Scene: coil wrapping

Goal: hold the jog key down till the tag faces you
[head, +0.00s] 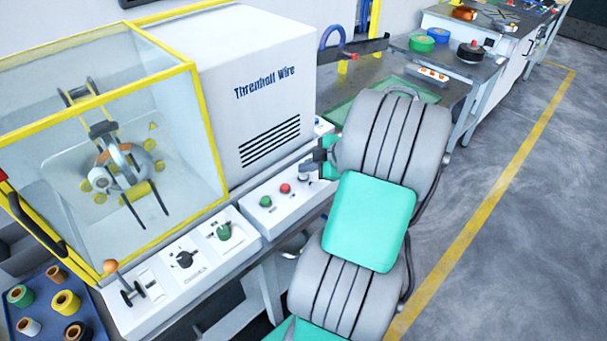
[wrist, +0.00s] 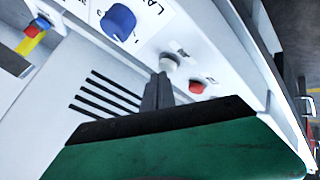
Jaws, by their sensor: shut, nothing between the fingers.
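A white round button (wrist: 168,62), which may be the jog key, sits between a blue knob (wrist: 117,22) and a red button (wrist: 196,87) in the wrist view. I can read no jog label. My gripper (wrist: 158,82) is shut and empty, its tips right at the white button; I cannot tell whether they press it. In the head view my gripper (head: 308,166) is over the far end of the control panel (head: 268,212). A grey ring-shaped coil (head: 124,170) with an orange-brown patch sits in the clear guard. I cannot make out a tag on it.
The yellow-framed guard (head: 190,110) and white machine housing (head: 255,85) stand left of my arm. A green button (head: 265,201), a dark knob (head: 184,259) and an orange-topped lever (head: 110,266) are along the front panels. A blue tray (head: 45,290) holds several spools.

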